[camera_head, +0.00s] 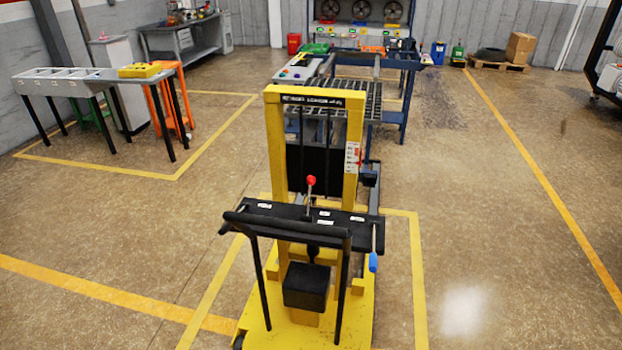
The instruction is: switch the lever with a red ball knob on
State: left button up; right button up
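The lever with the red ball knob (310,180) stands up from a black panel (280,210) on a yellow lift machine (275,150). The lever's thin metal rod looks close to upright, with the red ball at its top. I cannot tell from this view whether it is on or off. The panel carries small white labels, too small to read. Neither of my grippers is in view, and nothing touches the lever.
A black handlebar (290,228) stands in front of the panel. A blue-handled lever (373,262) hangs at the panel's right end. A grated table (375,100) is behind the lift.

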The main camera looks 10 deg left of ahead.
aim_at(310, 180)
jog(key=i+j+z, duration=0.15)
jog(key=j, duration=0.35)
jog(key=i+j+z, duration=0.2)
jog(key=j, duration=0.3)
jog(key=i+j+z, duration=0.15)
jog(key=j, duration=0.35)
jog(key=i+j+z, duration=0.15)
jog(key=j, duration=0.4)
jog(key=i+j+z, duration=0.15)
jog(key=j, duration=0.4)
jog(key=k, duration=0.05)
